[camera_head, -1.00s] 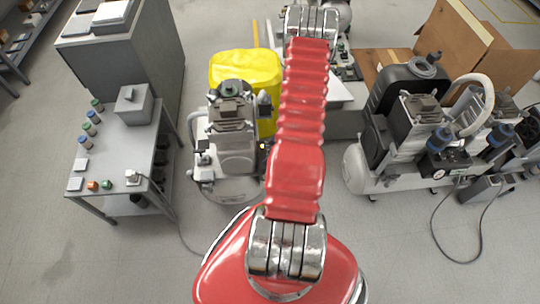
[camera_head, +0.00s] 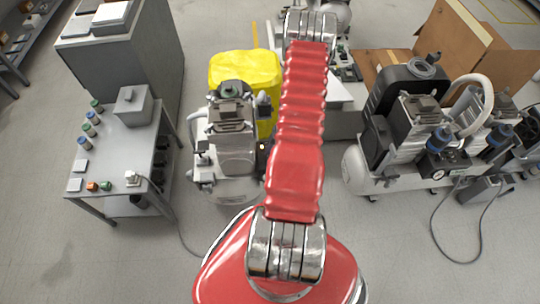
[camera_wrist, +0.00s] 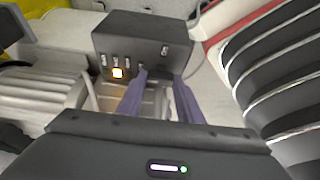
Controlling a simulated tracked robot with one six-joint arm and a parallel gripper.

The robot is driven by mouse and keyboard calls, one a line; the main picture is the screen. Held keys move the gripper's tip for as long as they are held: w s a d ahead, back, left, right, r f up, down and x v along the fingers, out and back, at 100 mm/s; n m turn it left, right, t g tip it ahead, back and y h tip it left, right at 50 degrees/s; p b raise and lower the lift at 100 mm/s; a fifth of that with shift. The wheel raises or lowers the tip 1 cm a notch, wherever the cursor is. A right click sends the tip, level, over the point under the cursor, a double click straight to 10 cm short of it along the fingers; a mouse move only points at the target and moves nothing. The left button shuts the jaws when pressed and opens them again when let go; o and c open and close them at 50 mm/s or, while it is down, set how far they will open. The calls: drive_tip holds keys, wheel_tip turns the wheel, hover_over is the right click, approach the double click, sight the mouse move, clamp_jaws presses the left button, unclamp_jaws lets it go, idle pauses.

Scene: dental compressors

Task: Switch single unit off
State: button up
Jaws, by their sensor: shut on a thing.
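The single compressor unit (camera_head: 232,150) stands on the floor left of my red arm in the head view, with a small orange light at its right side. In the wrist view its dark control box (camera_wrist: 143,45) carries several small switches and a lit orange-white indicator (camera_wrist: 118,73). My gripper (camera_wrist: 160,76) shows there as two purple-grey fingers at the lower edge of the box, with a gap between the tips. It is shut on part of the box; exactly which part is unclear. The arm hides the gripper in the head view.
A yellow cover (camera_head: 245,72) stands behind the unit. A grey table (camera_head: 122,155) with small parts and a box is at left, beside a cabinet (camera_head: 130,50). A larger compressor set (camera_head: 410,160) and a cardboard box (camera_head: 465,45) are at right. The floor in front is mostly clear.

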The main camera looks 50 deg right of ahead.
idle(0.4)
drive_tip(key=o, duration=1.1)
drive_tip(key=shift+r, duration=0.15)
drive_tip(key=v, duration=1.3)
drive_tip(key=shift+d+r, duration=0.15)
drive_tip(key=shift+d, duration=0.1)
